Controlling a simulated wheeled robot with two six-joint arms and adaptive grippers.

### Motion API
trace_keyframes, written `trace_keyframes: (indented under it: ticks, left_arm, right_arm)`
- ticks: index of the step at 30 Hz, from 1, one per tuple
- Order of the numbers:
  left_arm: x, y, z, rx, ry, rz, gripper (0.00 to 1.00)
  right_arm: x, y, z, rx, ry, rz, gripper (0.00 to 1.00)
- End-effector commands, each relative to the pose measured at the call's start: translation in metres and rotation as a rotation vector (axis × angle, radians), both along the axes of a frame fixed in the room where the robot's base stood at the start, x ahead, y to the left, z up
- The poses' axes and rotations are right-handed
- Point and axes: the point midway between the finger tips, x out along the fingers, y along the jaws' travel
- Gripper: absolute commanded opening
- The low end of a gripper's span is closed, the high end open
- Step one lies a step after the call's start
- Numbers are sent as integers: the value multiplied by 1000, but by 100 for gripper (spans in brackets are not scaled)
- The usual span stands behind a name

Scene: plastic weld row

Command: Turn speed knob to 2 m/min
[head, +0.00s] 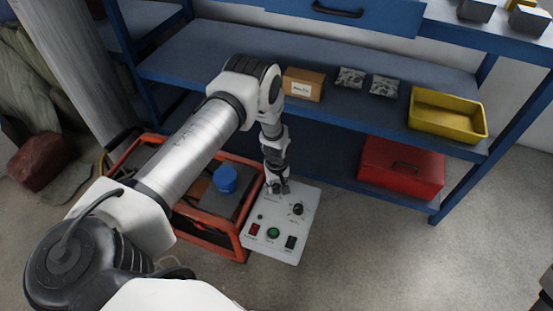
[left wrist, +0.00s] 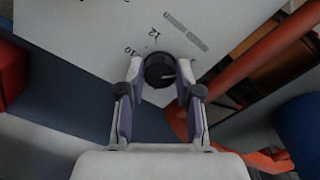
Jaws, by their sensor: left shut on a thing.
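The white control panel (head: 270,236) slopes on the front of an orange-framed machine in the head view. My left gripper (head: 276,188) reaches down to its upper edge. In the left wrist view, a round black knob (left wrist: 159,72) sits between the fingertips of my left gripper (left wrist: 160,78), which is shut on it. A light mark shows on the knob's lower right. The numbers 10 and 12 are printed beside it; the longer label is too blurred to read. Another black knob (head: 297,209) on the panel stands free. My right gripper is not in view.
The panel also carries a green button (head: 274,232), a red switch (head: 254,229) and a black switch (head: 290,242). A blue cap (head: 225,179) stands on the machine. The blue shelf (head: 340,108) behind holds a cardboard box (head: 303,85) and a yellow bin (head: 447,116).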

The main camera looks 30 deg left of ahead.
Motion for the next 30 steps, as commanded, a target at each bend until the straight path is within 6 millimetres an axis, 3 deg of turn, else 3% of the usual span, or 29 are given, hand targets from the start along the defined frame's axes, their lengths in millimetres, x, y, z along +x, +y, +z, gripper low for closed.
trace_keyframes:
  ticks: [3,4,6,17,20,30]
  left_arm:
    - [-1,0,-1,0,1,0,0]
    - [-1,0,-1,0,1,0,38]
    - [-1,0,-1,0,1,0,59]
    - [1,0,5,-1,-1,-1,59]
    - [1,0,20,-1,-2,-1,59]
    - [1,0,102,-1,-2,0,59]
  right_arm:
    - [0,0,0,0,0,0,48]
    - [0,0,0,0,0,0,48]
    - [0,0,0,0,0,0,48]
    - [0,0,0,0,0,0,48]
    - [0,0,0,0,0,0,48]
    - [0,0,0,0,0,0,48]
